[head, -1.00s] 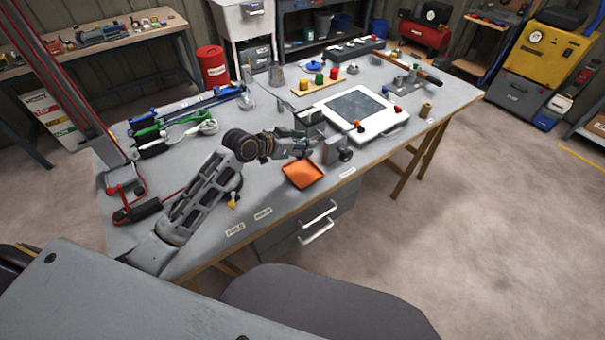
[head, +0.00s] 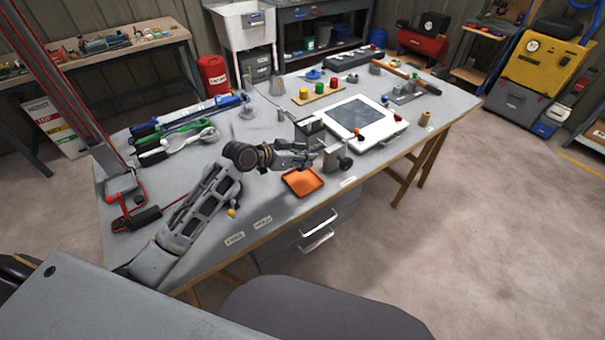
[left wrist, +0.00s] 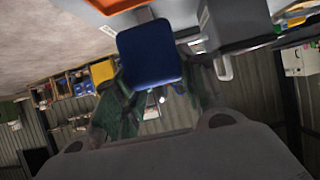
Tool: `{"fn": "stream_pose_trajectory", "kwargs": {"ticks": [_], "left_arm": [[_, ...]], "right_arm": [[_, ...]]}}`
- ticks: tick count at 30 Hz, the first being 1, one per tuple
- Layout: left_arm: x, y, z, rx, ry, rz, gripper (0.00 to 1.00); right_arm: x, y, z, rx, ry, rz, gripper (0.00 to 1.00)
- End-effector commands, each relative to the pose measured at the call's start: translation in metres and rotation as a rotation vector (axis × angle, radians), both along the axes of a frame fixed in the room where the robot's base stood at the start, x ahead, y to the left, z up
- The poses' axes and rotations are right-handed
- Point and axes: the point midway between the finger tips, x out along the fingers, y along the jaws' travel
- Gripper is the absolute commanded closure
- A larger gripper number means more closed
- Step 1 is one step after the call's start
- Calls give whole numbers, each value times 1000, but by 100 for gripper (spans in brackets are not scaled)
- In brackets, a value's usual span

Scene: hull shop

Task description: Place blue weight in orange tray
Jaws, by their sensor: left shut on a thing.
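The orange tray (head: 303,182) lies on the grey workbench near its front edge; part of it shows at the top of the left wrist view (left wrist: 112,4). My left gripper (head: 304,160) is just behind and above the tray in the head view. In the left wrist view, my left gripper (left wrist: 160,95) is shut on the blue weight (left wrist: 149,54), a dark blue block held between its fingers. The weight is too small or hidden to make out in the head view. My right gripper is not in view.
A grey metal block with a dark knob (head: 334,158) stands close to the right of the tray. A white framed panel (head: 360,119) lies behind it. Tools with green and blue handles (head: 175,140) lie at the left. The bench front left of the tray is mostly clear.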

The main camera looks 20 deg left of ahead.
Motion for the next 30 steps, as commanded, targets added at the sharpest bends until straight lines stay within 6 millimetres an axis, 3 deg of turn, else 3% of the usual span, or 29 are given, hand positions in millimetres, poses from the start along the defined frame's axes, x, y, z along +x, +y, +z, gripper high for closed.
{"fn": "stream_pose_trajectory", "kwargs": {"ticks": [6,14,23,30], "left_arm": [[0,0,-27,-3,-1,1,100],[1,0,-36,-3,-3,0,100],[0,0,-39,-3,-2,0,100],[0,0,-61,-2,-1,2,100]], "right_arm": [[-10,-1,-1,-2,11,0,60],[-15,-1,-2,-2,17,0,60],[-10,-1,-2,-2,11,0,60],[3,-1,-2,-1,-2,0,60]]}}
